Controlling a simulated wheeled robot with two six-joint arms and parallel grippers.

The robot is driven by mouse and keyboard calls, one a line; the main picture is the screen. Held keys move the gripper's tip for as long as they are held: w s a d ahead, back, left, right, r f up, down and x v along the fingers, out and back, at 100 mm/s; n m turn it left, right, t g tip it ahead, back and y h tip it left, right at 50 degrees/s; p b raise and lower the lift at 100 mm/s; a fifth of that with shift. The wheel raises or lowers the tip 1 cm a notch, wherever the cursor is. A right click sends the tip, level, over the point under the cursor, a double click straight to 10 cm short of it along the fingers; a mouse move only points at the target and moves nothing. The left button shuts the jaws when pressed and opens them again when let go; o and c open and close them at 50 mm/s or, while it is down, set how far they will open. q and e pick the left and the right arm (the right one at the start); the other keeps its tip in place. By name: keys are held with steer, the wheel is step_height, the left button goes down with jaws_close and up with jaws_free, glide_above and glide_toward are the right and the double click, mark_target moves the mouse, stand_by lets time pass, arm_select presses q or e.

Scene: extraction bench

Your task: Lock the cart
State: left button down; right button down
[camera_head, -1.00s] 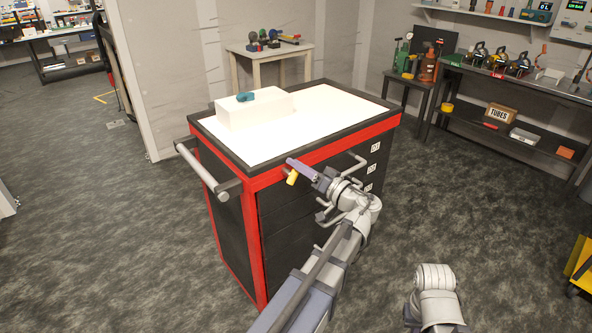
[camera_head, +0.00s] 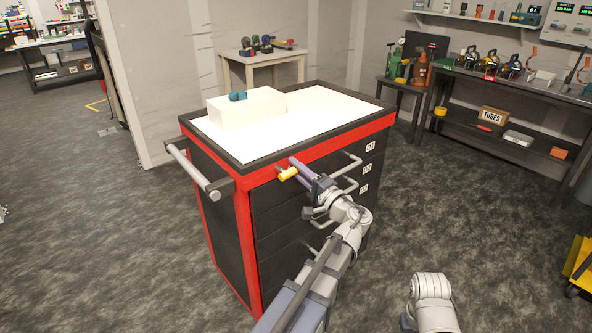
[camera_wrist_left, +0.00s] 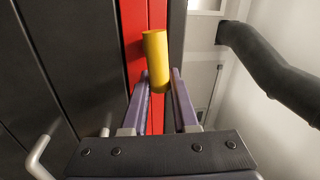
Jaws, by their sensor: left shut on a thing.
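The cart (camera_head: 247,212) is a black cabinet with a red frame, a white top and drawers. A short yellow cylinder (camera_head: 288,174), seemingly a lock handle, is at its upper front corner against the red frame. My left gripper (camera_head: 297,169) is at that corner with its purple fingers shut on the yellow cylinder. In the left wrist view the cylinder (camera_wrist_left: 156,60) lies between the two fingertips (camera_wrist_left: 161,78), in front of the red strip. What joins the cylinder to the cart is hidden. My right gripper is out of view; only part of that arm shows at the bottom.
A white box (camera_head: 247,107) with a teal item (camera_head: 238,97) sits on the cart top. A push bar (camera_head: 198,168) sticks out at its left. Drawer handles (camera_head: 348,162) are close beside my left gripper. A side table (camera_head: 262,58) and workbench (camera_head: 522,92) stand behind.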

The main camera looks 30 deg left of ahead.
arm_select(q)
steer(key=shift+f+m, duration=0.2)
steer(key=shift+m, duration=0.5)
steer(key=shift+t, duration=0.3)
steer(key=c, duration=0.7)
jaws_free()
steer(key=shift+b+v, duration=0.95)
steer(key=shift+v, duration=3.05)
